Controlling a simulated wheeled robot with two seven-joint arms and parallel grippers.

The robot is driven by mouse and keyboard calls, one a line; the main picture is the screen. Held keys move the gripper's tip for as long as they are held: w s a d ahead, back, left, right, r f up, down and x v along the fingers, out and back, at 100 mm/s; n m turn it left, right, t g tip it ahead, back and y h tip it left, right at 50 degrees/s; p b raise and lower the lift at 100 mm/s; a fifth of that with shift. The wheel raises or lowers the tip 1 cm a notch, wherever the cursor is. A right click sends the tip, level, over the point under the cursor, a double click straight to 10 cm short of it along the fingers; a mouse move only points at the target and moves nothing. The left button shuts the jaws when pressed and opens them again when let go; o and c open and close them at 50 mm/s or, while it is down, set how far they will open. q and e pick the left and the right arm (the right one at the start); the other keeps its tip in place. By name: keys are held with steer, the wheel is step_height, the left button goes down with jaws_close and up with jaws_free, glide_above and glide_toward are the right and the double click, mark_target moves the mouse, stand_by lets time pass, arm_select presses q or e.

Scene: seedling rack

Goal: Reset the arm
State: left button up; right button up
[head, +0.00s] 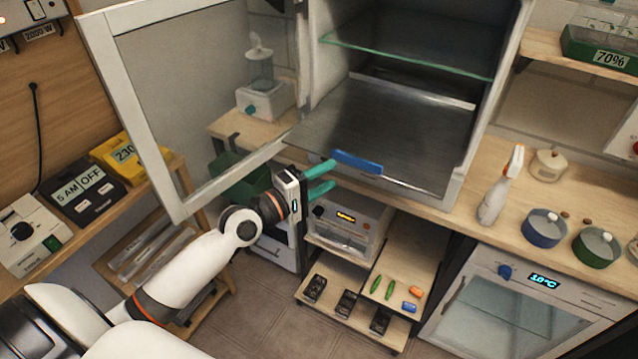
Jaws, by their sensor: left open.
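My left gripper (320,179) has teal fingers that are spread apart with nothing between them. It is in front of the open cabinet (450,195), just below the blue handle (358,162) on the front edge of its pulled-out metal shelf (400,125). I cannot tell whether the upper finger touches the handle. My left arm (195,268) reaches in from the lower left. My right gripper is not in view.
The cabinet's glass door (125,100) stands open to the left of my gripper. At right, a counter holds a spray bottle (495,195), a blue pot (543,230) and a green pot (596,250).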

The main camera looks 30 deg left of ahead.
arm_select(q)
steer(key=shift+s+a, duration=0.3)
steer(key=shift+s, duration=0.3)
steer(key=a+f+m+g+y, duration=0.1)
steer(key=a+f+g+y, duration=0.1)
steer(key=f, duration=0.8)
steer(key=a+f+m+g+y, duration=0.1)
steer(key=a+f+y, duration=0.15)
steer(key=f, duration=0.85)
steer(key=s+a+f+m+g+y, duration=0.1)
steer(key=s+f+m+g, duration=0.1)
steer(key=s+f, duration=0.45)
steer(key=s+f+m+g+y, duration=0.1)
steer(key=s+f+g, duration=0.15)
steer(key=f, duration=0.75)
steer(key=s+d+f+m+g+b, duration=0.1)
steer(key=s+d+f+m+g, duration=0.2)
steer(key=s+f, duration=1.1)
steer(key=s+d+f+m+g, duration=0.1)
steer(key=s+f+m, duration=0.3)
steer(key=s, duration=0.6)
steer(key=s+d+f+m+g, duration=0.2)
steer(key=s+f+m+g, duration=0.1)
steer(key=s, duration=0.7)
steer(key=shift+s+d+f+m+g+y, duration=0.3)
steer(key=shift+s+f+m+g+y, duration=0.15)
steer(key=shift+f, duration=0.3)
